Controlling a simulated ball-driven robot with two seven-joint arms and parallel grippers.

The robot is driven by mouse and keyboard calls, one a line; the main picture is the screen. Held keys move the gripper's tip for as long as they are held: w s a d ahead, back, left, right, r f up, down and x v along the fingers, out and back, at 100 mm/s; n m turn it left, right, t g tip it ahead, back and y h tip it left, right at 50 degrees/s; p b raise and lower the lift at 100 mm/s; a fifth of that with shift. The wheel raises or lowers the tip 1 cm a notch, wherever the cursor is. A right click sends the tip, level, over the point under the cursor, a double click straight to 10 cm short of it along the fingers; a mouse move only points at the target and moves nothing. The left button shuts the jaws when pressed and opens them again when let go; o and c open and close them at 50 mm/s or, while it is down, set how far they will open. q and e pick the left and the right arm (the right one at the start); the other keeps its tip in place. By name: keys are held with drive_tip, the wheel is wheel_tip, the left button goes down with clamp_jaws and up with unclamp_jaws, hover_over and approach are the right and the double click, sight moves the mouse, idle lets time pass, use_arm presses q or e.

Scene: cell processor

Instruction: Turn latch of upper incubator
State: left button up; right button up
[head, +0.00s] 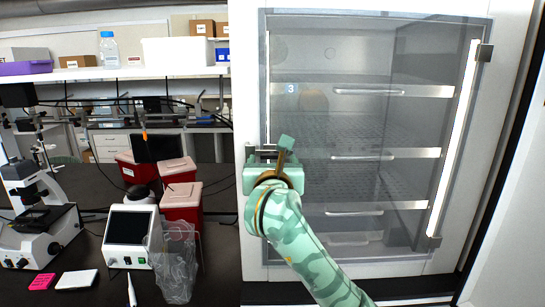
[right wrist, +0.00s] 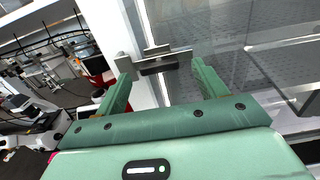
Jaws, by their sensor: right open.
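The upper incubator (head: 345,120) is a white cabinet with a closed glass door marked 3. Its dark metal latch (right wrist: 160,62) is at the left edge of the door, and part of it also shows in the head view (head: 262,154). My right gripper (right wrist: 163,80) is open and empty. Its two green fingers are on either side of the latch, with the latch just ahead of the gap in the right wrist view. I cannot tell if a finger touches it. In the head view the right gripper (head: 270,158) hides the area around the latch. My left gripper is not in view.
Left of the incubator is a black bench with a microscope (head: 36,215), a white device with a dark screen (head: 130,230), red bins (head: 182,202) and a clear bag (head: 178,262). A shelf (head: 120,73) holds boxes above. The space before the glass door is clear except for my arm.

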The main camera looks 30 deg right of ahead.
drive_tip(key=shift+x, duration=0.9)
drive_tip(key=shift+a, duration=0.1)
drive_tip(key=c, duration=1)
